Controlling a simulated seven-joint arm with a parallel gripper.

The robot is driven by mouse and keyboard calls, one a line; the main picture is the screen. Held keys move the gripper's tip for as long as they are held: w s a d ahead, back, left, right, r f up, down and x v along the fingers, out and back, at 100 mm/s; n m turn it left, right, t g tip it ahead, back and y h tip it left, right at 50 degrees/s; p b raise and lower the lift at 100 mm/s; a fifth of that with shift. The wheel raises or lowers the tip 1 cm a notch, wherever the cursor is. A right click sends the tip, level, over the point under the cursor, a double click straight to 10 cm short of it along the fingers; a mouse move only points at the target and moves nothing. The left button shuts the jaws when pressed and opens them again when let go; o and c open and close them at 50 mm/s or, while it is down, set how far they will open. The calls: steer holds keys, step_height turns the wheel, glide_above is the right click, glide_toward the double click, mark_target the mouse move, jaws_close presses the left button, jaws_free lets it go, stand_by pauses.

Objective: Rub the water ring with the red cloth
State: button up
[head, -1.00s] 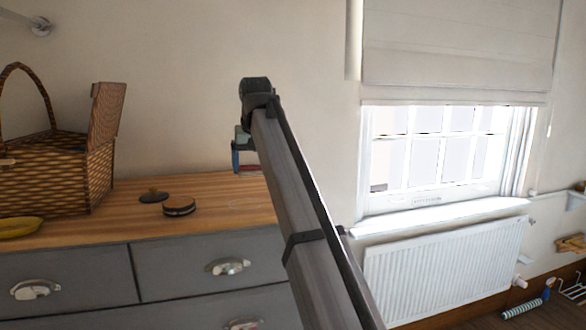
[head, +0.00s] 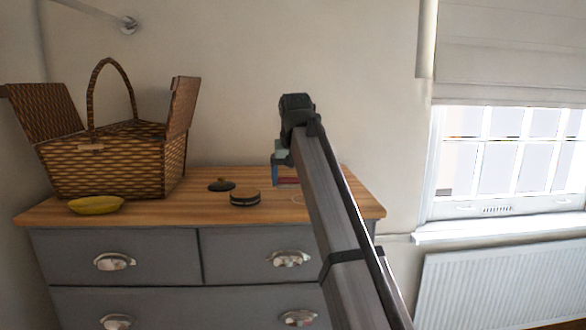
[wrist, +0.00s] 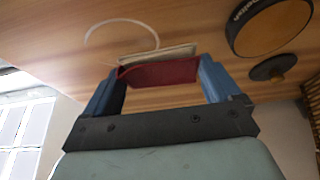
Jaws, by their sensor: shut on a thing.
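The red cloth (wrist: 160,74) is folded, with a pale layer along its far edge. My gripper (wrist: 160,82) is shut on it, with blue fingers on either side. In the head view my gripper (head: 286,180) is low over the right part of the wooden dresser top, and the cloth is barely visible there. The water ring (wrist: 87,32) shows as a pale arc on the wood, just beyond the cloth in the wrist view; the cloth side of it is hidden. Whether the cloth touches the wood, I cannot tell.
A round black-sided tin (head: 245,199) and a small dark lid-like piece (head: 221,185) are left of my gripper on the dresser top (head: 165,207). A wicker basket (head: 110,165) and a yellow dish (head: 96,205) stand further left. A window and radiator (head: 500,285) are right.

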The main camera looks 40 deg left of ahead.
mark_target(292, 187)
step_height(292, 187, down, 3)
steer(key=shift+r, duration=0.2)
steer(key=shift+d+f, duration=0.1)
steer(key=shift+f, duration=0.55)
steer(key=shift+w+d, duration=0.55)
steer(key=shift+w, duration=0.05)
steer(key=shift+c, duration=0.4)
steer(key=shift+w+d, duration=2.35)
steer(key=shift+w, duration=0.05)
steer(key=shift+s+a, duration=3)
steer(key=shift+w+d, duration=0.1)
steer(key=shift+w, duration=0.2)
steer(key=shift+w+d, duration=2.7)
steer(key=shift+s+a, duration=2.8)
steer(key=shift+a, duration=0.05)
steer(key=shift+s+a+r, duration=0.1)
steer(key=shift+r, duration=4.05)
